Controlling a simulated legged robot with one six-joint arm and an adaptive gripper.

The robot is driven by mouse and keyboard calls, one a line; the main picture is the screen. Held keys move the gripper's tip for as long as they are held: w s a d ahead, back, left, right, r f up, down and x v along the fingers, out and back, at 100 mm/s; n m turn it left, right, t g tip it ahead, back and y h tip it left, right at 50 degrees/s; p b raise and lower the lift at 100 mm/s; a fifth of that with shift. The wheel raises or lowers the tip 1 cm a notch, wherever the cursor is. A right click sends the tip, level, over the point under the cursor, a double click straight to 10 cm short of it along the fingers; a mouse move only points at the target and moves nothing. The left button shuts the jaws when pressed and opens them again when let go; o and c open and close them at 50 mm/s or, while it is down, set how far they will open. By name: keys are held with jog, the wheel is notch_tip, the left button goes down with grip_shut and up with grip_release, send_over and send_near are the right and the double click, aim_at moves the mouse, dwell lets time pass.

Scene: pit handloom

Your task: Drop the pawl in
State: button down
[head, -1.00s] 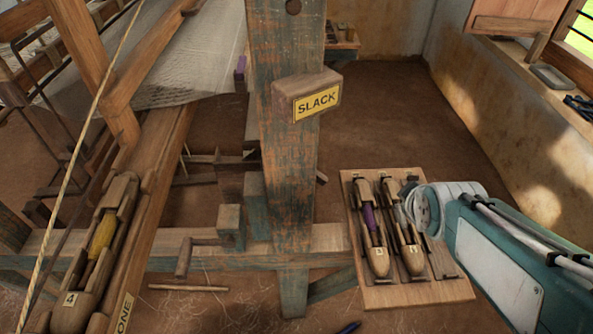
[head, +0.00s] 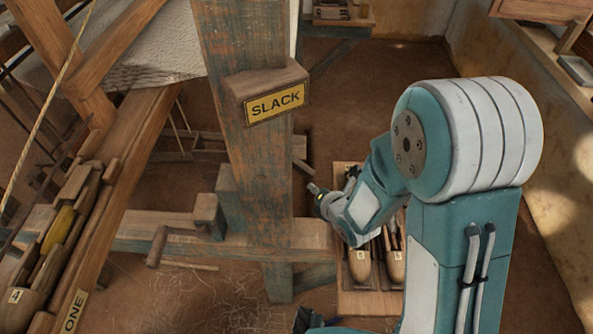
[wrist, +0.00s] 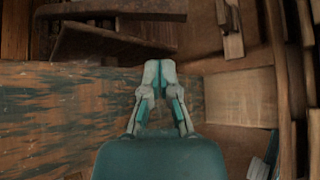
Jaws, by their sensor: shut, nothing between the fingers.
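I cannot pick out the pawl for certain. In the wrist view a dark, tapered wooden bar (wrist: 112,42) lies just beyond and left of my fingertips, and it may be the pawl. My gripper (wrist: 160,72) is shut and empty, its fingertips together, apart from or just short of that bar; contact cannot be told. In the head view my gripper (head: 314,189) points left at the right side of the worn blue-painted post (head: 245,165). A block labelled SLACK (head: 275,102) is fixed on the post above it.
A wooden board (head: 373,303) with shuttles stands behind and below my arm. A blue-painted block (head: 229,197) and a wooden peg handle (head: 157,246) stick out left of the post. A sloping beam (head: 118,200) carries a shuttle with yellow thread (head: 58,228) at left.

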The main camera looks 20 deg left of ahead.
jog(key=x, duration=1)
jog(key=shift+a+f, duration=0.15)
jog(key=shift+f, duration=0.05)
jog(key=d+r+n+h, duration=0.1)
jog(key=d+r, duration=0.2)
jog(key=r, duration=0.4)
jog(key=shift+w+d, duration=0.35)
jog(key=shift+w, duration=0.05)
jog(key=v, duration=1.1)
jog(key=shift+s+d, duration=0.25)
jog(key=shift+d, duration=0.05)
jog(key=shift+r, duration=0.1)
